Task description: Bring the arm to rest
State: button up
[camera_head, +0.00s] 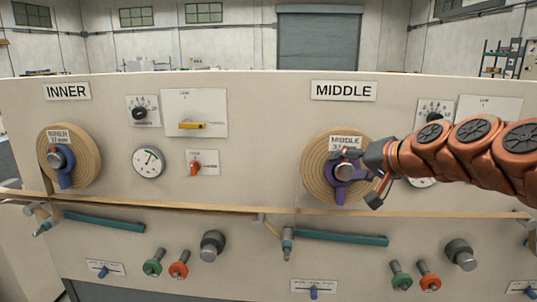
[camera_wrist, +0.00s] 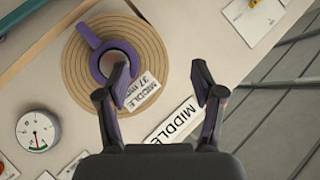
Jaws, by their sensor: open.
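My arm reaches in from the right in the head view. My gripper (camera_head: 364,178) is open in front of the middle reel (camera_head: 316,183), a tan coil with a purple hub and lever (camera_head: 342,190). In the wrist view my gripper (camera_wrist: 160,75) has its fingers spread with nothing between them. There the left fingertip overlaps the purple hub (camera_wrist: 95,45), and the right finger is off to the side over bare panel. I cannot tell whether the left finger touches the hub. The small label reading MIDDLE 37 mm (camera_wrist: 143,92) is partly covered.
The upright panel (camera_head: 260,120) carries the inner reel (camera_head: 88,165) with a blue hub, a yellow handle (camera_head: 192,126), a dial gauge (camera_head: 149,162) and an orange knob (camera_head: 195,169). Teal bars (camera_head: 342,238) and green and orange knobs (camera_head: 428,283) stick out below. Open room lies behind the panel.

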jog(key=s+a+f+n+g+h+p, duration=0.1)
jog(key=s+a+f+n+g, duration=0.2)
jog(key=s+f, duration=0.4)
jog(key=s+a+f+g+h+p, duration=0.1)
jog(key=s+a+f+g, duration=0.3)
jog(key=s, duration=0.5)
jog(key=s+d+f+g+h, duration=0.1)
jog(key=s+d+f+g, duration=0.1)
jog(key=s, duration=0.5)
jog(key=s+d+f+g+h+p, duration=0.1)
jog(key=s+d+f+g+h, duration=0.1)
jog(key=s+f, duration=0.3)
jog(key=s+d+f+g+h+p, duration=0.1)
jog(key=s+d+f, duration=0.2)
jog(key=s, duration=0.8)
jog(key=shift+f+g+h, duration=0.3)
jog(key=shift+f+g, duration=0.05)
jog(key=shift+g, duration=0.05)
jog(key=shift+s, duration=0.1)
